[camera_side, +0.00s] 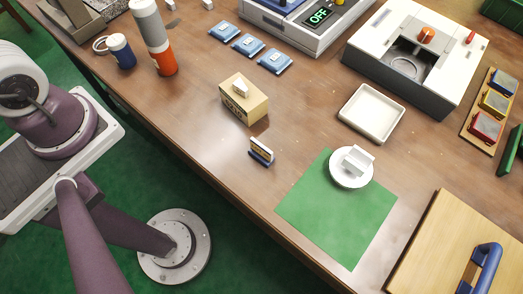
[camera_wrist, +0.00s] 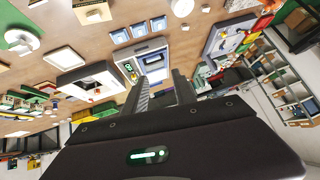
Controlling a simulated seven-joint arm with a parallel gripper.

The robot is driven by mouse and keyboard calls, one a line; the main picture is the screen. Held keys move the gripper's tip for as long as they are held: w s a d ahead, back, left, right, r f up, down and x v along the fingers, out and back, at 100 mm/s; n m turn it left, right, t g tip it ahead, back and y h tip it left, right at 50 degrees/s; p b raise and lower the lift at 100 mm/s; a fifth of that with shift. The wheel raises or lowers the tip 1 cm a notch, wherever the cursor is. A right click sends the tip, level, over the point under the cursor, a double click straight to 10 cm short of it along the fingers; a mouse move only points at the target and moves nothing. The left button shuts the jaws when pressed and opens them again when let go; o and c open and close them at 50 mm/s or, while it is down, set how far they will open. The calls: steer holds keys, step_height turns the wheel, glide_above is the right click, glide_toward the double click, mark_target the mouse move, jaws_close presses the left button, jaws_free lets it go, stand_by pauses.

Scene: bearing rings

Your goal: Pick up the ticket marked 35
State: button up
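I cannot read the number 35 on anything in either view. A small dark blue stand (camera_side: 261,152) with a pale upright card-like piece is near the table's front edge in the side view. Behind it is a tan box (camera_side: 243,104) with dark lettering too small to read and a small pale piece on top. The box also shows at the top of the wrist view (camera_wrist: 92,12). My gripper (camera_wrist: 160,88) shows in the wrist view with its two fingers apart and nothing visible between them. The gripper is outside the side view.
A green mat (camera_side: 320,220) holds a white plate (camera_side: 340,179) with a white block. A white tray (camera_side: 371,112), several blue packets (camera_side: 248,46), an orange-based bottle (camera_side: 163,62) and grey-white machines (camera_side: 420,55) stand around. A wooden board (camera_side: 432,240) with a blue handle is front right.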

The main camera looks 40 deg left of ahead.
mark_target(260, 144)
steer(key=w+d+r+m+t+h, duration=0.1)
steer(key=w+r+m+t, duration=0.25)
steer(key=w, duration=0.45)
steer(key=w+d+r+m+t+h, duration=0.15)
steer(key=w+r+t, duration=0.25)
steer(key=w, duration=0.4)
steer(key=w+d+f+m+g+h, duration=0.2)
steer(key=d+m+h, duration=0.5)
steer(key=d+h, duration=0.1)
steer(key=s+d+f+m+g+h, duration=0.3)
steer(key=s+f+g, duration=0.1)
steer(key=s+g, duration=0.3)
steer(key=s+d+f+m+g+h, duration=0.25)
steer(key=s+f+g, duration=0.25)
steer(key=s+g, duration=0.25)
steer(key=shift+m+t, duration=0.35)
steer(key=shift+t, duration=0.05)
step_height(260, 144, down, 31)
steer(key=x, duration=0.4)
steer(key=s+x, duration=0.1)
steer(key=x, duration=0.1)
steer(key=shift+d, duration=0.2)
steer(key=shift+d+f, duration=0.15)
steer(key=shift+d, duration=0.15)
jaws_close()
